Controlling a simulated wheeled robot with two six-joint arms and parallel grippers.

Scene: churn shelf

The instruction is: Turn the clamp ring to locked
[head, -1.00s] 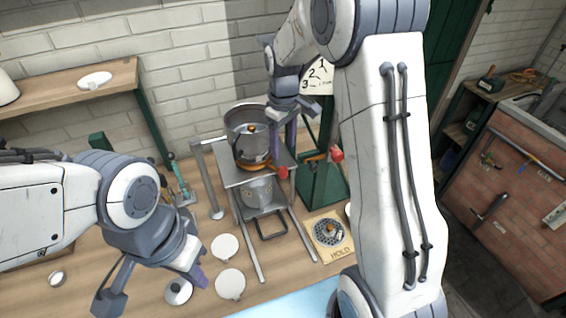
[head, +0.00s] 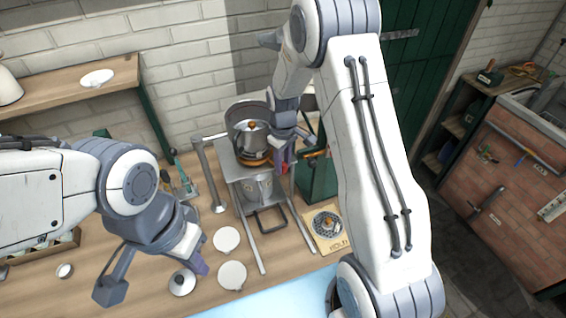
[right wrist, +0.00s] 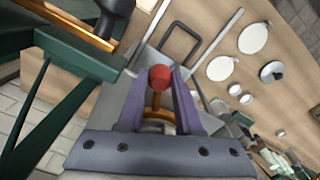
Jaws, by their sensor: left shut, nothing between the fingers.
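The clamp ring (head: 257,162) is an orange-brass band around the base of the metal pot (head: 250,138) on the grey stand. Its handle ends in a red knob (right wrist: 160,78), which also shows beside the gripper in the head view (head: 284,169). My right gripper (right wrist: 161,88) has its purple fingers apart, one on each side of the knob and its brass stem. I cannot tell whether they touch the knob. My left gripper (head: 201,265) is shut and empty, low over the bench at the left, away from the pot.
White discs (head: 227,240) and a lidded pot (head: 182,282) lie near my left gripper. A plate marked HOLD (head: 327,228) is right of the stand's legs. A dark green frame (right wrist: 75,65) is close to my right gripper. A grey bent pipe (head: 205,165) stands left of the stand.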

